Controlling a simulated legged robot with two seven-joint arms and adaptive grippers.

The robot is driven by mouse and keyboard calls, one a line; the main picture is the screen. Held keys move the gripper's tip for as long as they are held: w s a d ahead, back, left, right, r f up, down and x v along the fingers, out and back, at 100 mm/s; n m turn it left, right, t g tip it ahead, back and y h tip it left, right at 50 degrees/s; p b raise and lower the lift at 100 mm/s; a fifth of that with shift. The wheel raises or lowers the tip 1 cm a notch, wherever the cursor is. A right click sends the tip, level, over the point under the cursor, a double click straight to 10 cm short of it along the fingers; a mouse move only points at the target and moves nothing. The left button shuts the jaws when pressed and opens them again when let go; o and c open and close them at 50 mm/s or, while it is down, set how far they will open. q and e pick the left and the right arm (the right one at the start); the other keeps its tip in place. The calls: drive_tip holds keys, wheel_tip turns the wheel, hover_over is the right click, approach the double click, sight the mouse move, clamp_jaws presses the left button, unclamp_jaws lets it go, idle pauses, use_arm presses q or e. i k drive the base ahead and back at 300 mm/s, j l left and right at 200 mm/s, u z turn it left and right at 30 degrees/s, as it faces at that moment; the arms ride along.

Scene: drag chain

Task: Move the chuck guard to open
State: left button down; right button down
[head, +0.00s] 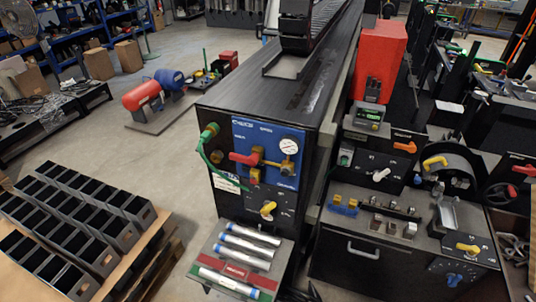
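No part is clearly recognisable as the chuck guard. A curved dark cover (461,168) with a yellow handle (435,162) stands on the machine at the right and may be it. I cannot tell whether this cover is open or shut. Neither of my grippers shows in the head view.
A long black machine (270,95) with a blue control panel (268,154) fills the middle. White-and-blue tubes (243,246) lie on a tray before it. A red box (380,55) stands behind. Black bins (75,205) sit at the left. Floor (170,160) between is clear.

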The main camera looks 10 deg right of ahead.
sight(451, 166)
drive_tip(key=z, duration=1.85)
